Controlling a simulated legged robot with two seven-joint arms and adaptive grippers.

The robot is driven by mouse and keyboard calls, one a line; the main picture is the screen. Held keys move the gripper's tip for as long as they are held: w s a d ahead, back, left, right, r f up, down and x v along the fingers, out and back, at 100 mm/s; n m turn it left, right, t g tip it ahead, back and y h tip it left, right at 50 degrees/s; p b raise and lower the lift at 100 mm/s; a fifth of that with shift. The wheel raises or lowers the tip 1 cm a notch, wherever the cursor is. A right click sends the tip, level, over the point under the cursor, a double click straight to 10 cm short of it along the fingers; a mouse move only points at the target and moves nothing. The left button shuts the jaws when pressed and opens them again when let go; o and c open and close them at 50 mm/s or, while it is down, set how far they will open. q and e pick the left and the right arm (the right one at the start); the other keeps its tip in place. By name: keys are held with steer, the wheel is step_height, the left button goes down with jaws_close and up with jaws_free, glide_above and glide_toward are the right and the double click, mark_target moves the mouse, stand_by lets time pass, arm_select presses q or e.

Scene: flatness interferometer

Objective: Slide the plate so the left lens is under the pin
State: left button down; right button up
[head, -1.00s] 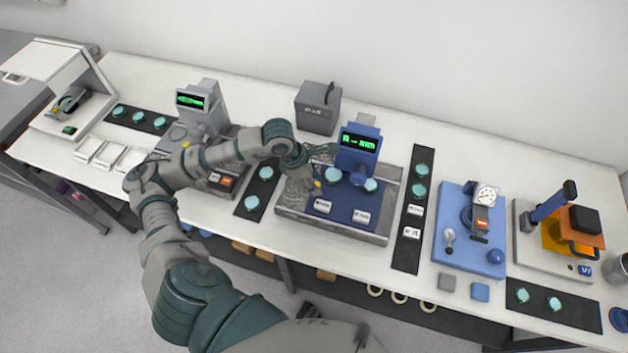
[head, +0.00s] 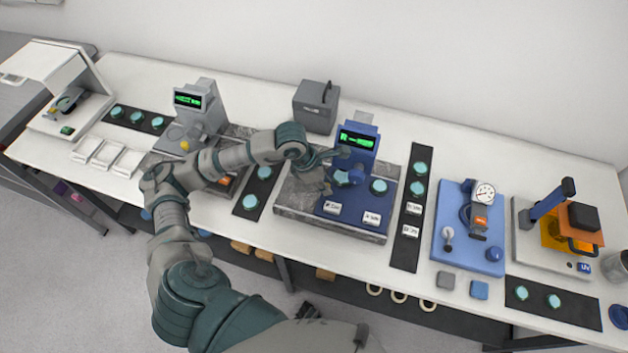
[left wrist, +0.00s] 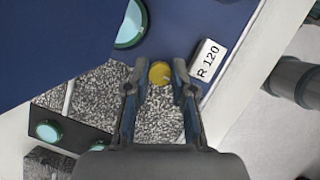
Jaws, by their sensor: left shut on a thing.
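The dark blue plate (head: 350,207) lies on the speckled granite base (head: 300,207). It carries two teal lenses, the left lens (head: 341,178) and the right lens (head: 379,186), and two white labels. The dark blue probe head (head: 357,176) hangs between the lenses, close to the left lens's right side; the pin's tip cannot be made out. My left gripper (head: 327,175) is at the plate's left end. In the left wrist view its jaws are shut on the yellow knob (left wrist: 160,73), beside the R 120 label (left wrist: 206,66) and a lens (left wrist: 132,22). My right gripper is not in view.
The blue gauge with a green display (head: 357,142) stands behind the plate. A grey box (head: 316,107) is at the back. Black strips with lenses flank the base, left (head: 248,208) and right (head: 405,252). Bare granite shows left of the plate.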

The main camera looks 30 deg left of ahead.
arm_select(q)
steer(key=shift+d, duration=0.25)
steer(key=shift+a, duration=0.1)
steer(key=c, duration=1)
jaws_free()
steer(key=shift+w, duration=0.15)
steer(key=shift+r, duration=0.15)
steer(key=v, duration=1.1)
steer(key=shift+r, duration=0.3)
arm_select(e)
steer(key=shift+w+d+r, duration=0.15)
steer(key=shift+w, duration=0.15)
